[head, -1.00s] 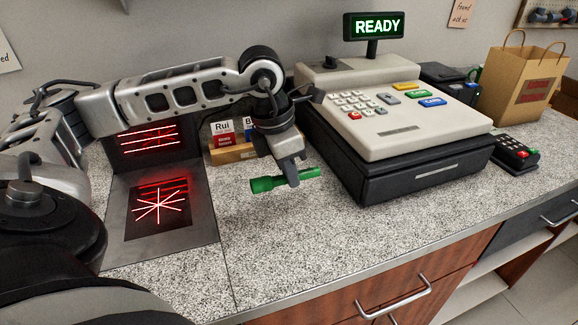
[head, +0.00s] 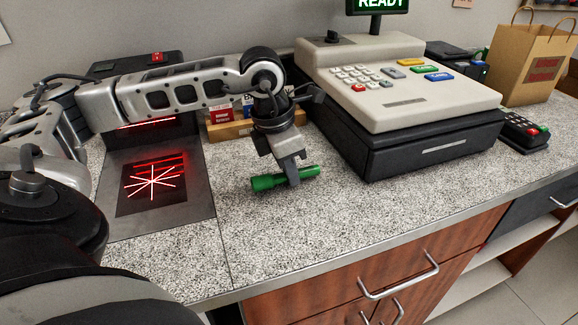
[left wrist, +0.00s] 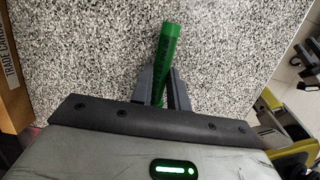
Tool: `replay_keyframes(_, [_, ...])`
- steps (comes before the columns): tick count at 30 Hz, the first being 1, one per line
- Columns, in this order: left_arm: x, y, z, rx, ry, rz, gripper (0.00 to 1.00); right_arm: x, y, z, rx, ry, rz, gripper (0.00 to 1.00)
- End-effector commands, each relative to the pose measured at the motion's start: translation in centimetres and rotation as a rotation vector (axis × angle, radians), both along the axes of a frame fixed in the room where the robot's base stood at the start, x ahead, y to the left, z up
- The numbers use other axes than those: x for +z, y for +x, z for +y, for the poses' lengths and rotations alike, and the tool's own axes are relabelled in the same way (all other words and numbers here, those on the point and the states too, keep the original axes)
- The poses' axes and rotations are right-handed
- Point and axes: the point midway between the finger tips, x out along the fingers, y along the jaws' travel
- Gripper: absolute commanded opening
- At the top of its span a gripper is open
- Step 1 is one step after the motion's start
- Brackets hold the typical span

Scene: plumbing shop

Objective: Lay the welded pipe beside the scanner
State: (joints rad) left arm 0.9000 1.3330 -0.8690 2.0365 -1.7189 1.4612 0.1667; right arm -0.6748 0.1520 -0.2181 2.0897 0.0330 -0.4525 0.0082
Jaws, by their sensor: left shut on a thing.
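The welded pipe is a short green pipe (head: 285,179) with a thicker left end, right of the scanner on the speckled counter. My left gripper (head: 293,182) is shut on it near its middle. In the left wrist view the green pipe (left wrist: 168,55) stands out between the two fingers (left wrist: 163,90). The pipe lies roughly level, on or just above the counter; I cannot tell whether it touches. The scanner (head: 205,205) is a flat metal plate with a dark window and red laser lines, with an upright part behind it. My right gripper is not in view.
The cash register (head: 405,100) stands to the right of the pipe. A wooden card holder (head: 232,131) stands behind my gripper. A card terminal (head: 523,130) and a paper bag (head: 535,60) are at the far right. The counter in front of the pipe (head: 300,240) is clear.

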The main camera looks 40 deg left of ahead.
Motion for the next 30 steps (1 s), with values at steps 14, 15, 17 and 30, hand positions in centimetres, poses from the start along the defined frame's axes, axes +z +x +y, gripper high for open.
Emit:
replay_keyframes(14, [0.0, 0.0, 0.0, 0.000, 0.000, 0.000, 0.42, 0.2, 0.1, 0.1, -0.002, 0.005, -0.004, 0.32])
replay_keyframes(15, [0.0, 0.0, 0.0, 0.000, 0.000, 0.000, 0.42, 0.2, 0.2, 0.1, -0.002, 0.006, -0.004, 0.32])
replay_keyframes(17, [0.1, 0.0, 0.0, 0.000, 0.000, 0.000, 0.42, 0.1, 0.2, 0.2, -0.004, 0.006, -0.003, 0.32])
replay_keyframes(30, [7.3, -1.3, 0.7, 0.000, -0.001, -0.006, 0.42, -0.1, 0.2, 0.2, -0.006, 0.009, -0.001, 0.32])
